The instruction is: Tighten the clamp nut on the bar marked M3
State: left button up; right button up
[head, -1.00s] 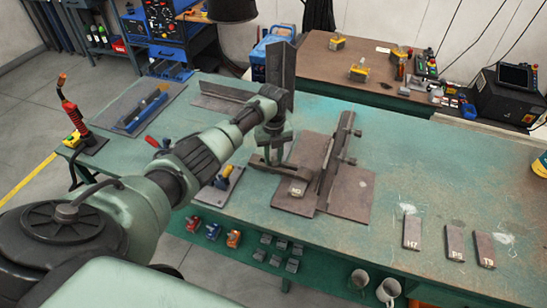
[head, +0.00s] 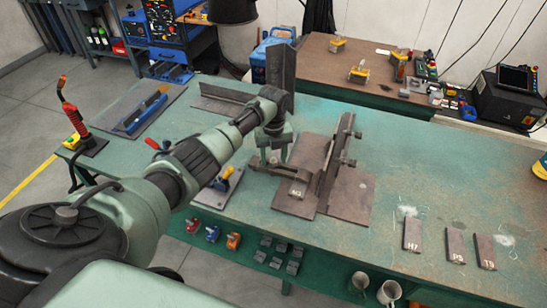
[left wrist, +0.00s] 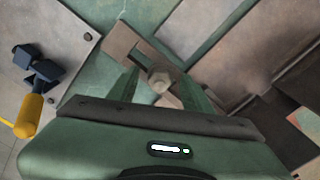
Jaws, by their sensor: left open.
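The dark bar marked M3 (head: 298,190) lies on the brown steel plates near the middle of the green table in the head view. My left gripper (head: 274,160) is above the left end of the clamp there, pointing down. I cannot tell whether the fingers touch the nut. My right gripper is not in view.
An upright plate with clamps (head: 340,150) stands just right of the gripper. A toggle clamp with a yellow handle (head: 227,172) is close on the left, also in the left wrist view (left wrist: 35,100). Tags H7 (head: 412,233), P5 (head: 455,245) and T9 (head: 484,250) lie at right.

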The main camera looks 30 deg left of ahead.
pick_arm(q)
notch_tip(320, 180, up, 8)
jog(key=shift+f+b, duration=0.1)
jog(key=shift+b, duration=0.45)
dwell(0.3)
